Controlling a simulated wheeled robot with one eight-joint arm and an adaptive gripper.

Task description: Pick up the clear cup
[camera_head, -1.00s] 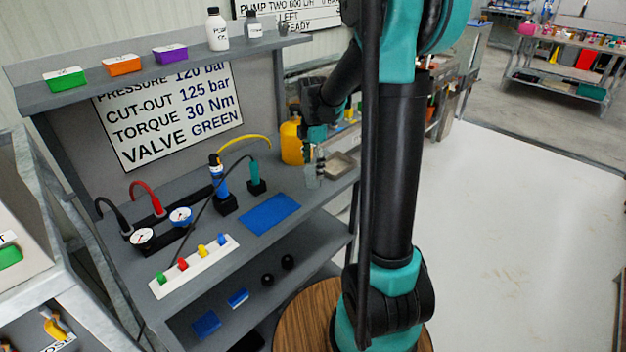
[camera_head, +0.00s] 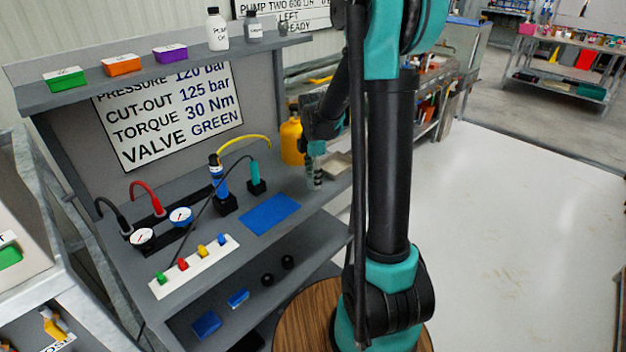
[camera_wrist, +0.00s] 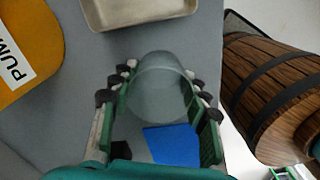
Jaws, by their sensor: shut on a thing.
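The clear cup (camera_wrist: 158,90) is a see-through, greyish cup between the fingers of my gripper (camera_wrist: 160,98) in the wrist view. The fingers touch it on its left and right sides, and my gripper is shut on it. In the head view my gripper (camera_head: 317,178) is over the right end of the grey bench, beside the yellow jug. The cup is too small and too see-through there to make out clearly. I cannot tell whether its base touches the bench.
A yellow jug (camera_head: 291,140) stands left of my gripper. A metal tray (camera_wrist: 135,10) lies just beyond the cup. A blue mat (camera_head: 269,214) lies flat on the bench (camera_head: 215,258). A wooden barrel (camera_wrist: 262,85) stands to the right in the wrist view.

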